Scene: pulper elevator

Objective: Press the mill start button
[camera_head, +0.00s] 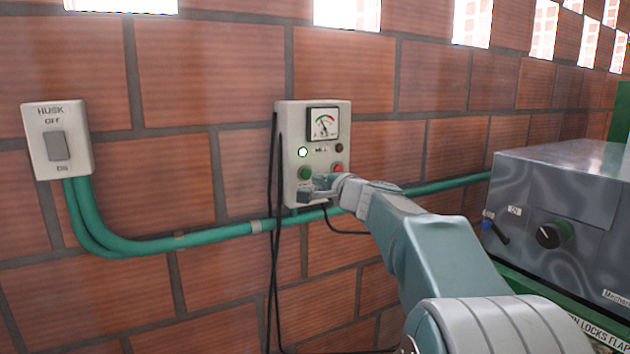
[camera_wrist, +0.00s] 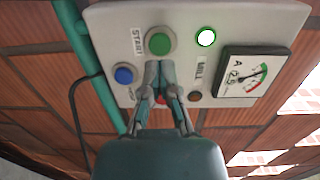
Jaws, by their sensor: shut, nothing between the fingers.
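The grey control panel (camera_head: 290,133) hangs on the brick wall in the middle of the head view. Its green button (camera_head: 305,173) sits at the lower left; in the wrist view the green button (camera_wrist: 160,41) has a START label beside it. My gripper (camera_head: 318,190) is shut and empty, in front of the lower panel. In the wrist view the gripper tips (camera_wrist: 159,66) are just below the green button in the picture; I cannot tell whether they touch it. A red button (camera_wrist: 161,99) is partly hidden behind my fingers.
A green-ringed lamp (camera_wrist: 206,37) is lit beside the MILL label. The panel also has a blue button (camera_wrist: 124,74) and a gauge (camera_head: 323,123). A HUSK switch box (camera_head: 57,140) is at left, a green conduit (camera_head: 200,239) runs below, and a metal machine (camera_head: 570,190) stands right.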

